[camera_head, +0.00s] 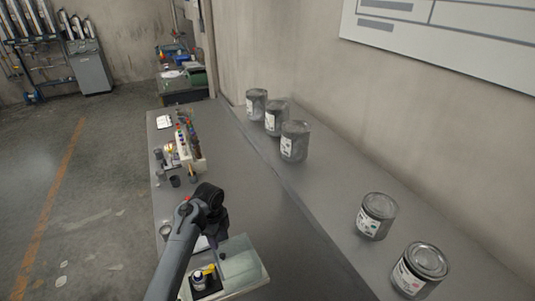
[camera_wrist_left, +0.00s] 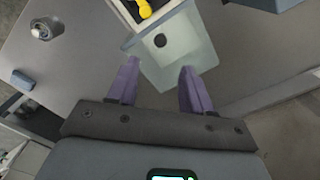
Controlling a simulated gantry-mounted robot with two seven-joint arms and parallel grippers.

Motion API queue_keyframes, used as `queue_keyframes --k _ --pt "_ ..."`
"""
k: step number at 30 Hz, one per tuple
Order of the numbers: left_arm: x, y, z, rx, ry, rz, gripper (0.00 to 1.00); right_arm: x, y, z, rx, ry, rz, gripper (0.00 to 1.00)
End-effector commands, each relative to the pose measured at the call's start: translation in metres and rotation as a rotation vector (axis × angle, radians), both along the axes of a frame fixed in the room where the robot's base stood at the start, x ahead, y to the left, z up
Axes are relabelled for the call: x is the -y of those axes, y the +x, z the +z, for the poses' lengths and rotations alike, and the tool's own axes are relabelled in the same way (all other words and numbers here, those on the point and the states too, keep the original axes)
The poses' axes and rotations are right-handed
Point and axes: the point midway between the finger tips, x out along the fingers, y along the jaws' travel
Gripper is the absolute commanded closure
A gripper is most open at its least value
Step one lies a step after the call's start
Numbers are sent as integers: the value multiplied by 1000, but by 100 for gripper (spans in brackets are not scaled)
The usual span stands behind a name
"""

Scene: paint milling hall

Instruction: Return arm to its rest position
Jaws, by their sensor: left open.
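My left arm comes in from the bottom of the head view. Its dark gripper (camera_head: 221,246) hangs over the near part of the workbench, above a pale, glassy tray (camera_head: 243,263). In the left wrist view, the two purple fingers of the left gripper (camera_wrist_left: 160,68) stand apart with nothing between them. The tray (camera_wrist_left: 185,55) lies below and beyond the fingertips, with a small dark round spot on it. My right arm and gripper do not show.
Small bottles, one with a yellow cap (camera_head: 209,270), stand in a dark holder beside the tray. A rack of coloured items (camera_head: 190,160) stands farther along the bench (camera_head: 250,190). Several metal cans, including one at the near right (camera_head: 420,268), line the wall side. The bench middle is clear.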

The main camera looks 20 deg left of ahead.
Motion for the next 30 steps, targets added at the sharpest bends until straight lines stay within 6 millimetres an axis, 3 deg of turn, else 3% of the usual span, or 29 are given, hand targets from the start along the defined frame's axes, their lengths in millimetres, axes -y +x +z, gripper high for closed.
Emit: queue_keyframes --k 5,8,12,17,24,30 --pt "-5 -19 -17 14 25 109 50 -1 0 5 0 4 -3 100" --pt "-7 -42 -33 37 49 231 50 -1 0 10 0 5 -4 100" --pt "-5 -89 -52 94 73 448 50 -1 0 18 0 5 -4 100" --pt "9 -154 -60 168 64 699 50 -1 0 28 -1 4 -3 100" --pt "44 -258 -39 246 -38 1050 50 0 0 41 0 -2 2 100" --pt "70 -326 -2 256 -153 1286 50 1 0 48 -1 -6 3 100"
